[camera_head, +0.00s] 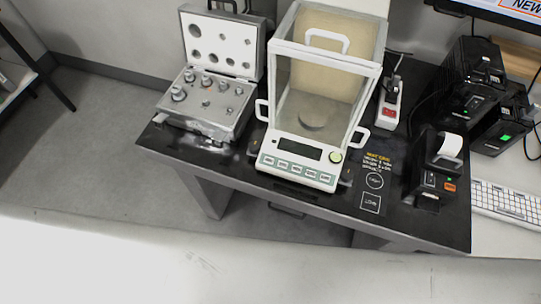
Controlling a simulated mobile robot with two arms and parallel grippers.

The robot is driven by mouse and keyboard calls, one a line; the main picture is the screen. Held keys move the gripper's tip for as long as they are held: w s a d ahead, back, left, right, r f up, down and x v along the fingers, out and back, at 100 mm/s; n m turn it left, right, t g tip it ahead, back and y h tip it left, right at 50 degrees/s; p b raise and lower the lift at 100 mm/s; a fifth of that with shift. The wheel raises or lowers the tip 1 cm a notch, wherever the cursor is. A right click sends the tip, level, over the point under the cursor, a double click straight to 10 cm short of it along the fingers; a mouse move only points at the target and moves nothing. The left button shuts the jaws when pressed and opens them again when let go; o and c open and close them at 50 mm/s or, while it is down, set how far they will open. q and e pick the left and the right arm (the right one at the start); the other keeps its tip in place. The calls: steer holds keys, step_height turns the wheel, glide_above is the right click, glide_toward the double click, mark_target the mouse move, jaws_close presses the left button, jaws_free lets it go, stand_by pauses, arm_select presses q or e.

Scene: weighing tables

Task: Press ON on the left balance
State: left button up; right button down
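A balance (300,164) stands on the black weighing table (270,192), with a glass draft shield (318,85) above its base and a small round pan (312,119) inside. The button labels are too small to read with certainty. Only this one balance shows. Neither of my grippers is in view.
An open weight case (211,117) stands left of the balance. A power strip (389,113) with a red switch stands to the right, and a printer (437,165) farther right. Black boxes (473,70), a keyboard (508,205) and a screen edge are at the right. A pale surface (250,265) fills the foreground.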

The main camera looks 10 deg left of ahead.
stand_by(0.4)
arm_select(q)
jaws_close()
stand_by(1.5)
